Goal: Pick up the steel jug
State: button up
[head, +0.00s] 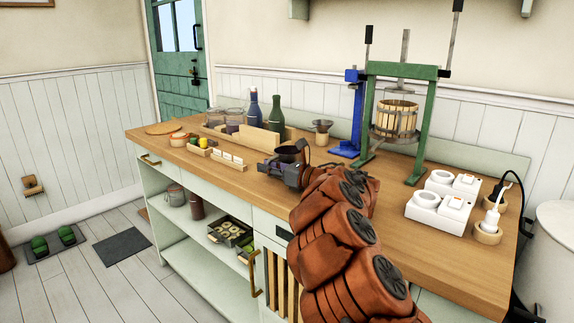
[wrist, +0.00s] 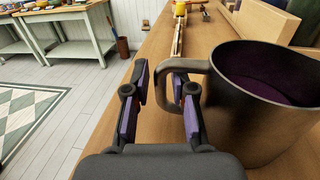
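The steel jug (wrist: 262,115) is a dark grey metal vessel with a wide open mouth. It stands upright on the wooden counter at the right of the wrist view, with its handle (wrist: 160,88) facing left. In the head view the jug (head: 291,151) shows partly behind my gripper (head: 284,174). My gripper (wrist: 163,92) is open, with purple pads on its two fingers. The handle's outer bar shows in the gap between the fingertips, and the right finger overlaps the handle loop. I cannot tell whether either finger touches it.
A green-framed press (head: 418,120) and white socket boxes (head: 440,205) stand to the right. The counter's front edge (head: 205,178) is close to my gripper.

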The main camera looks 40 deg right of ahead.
grip_shut()
dwell(0.6)
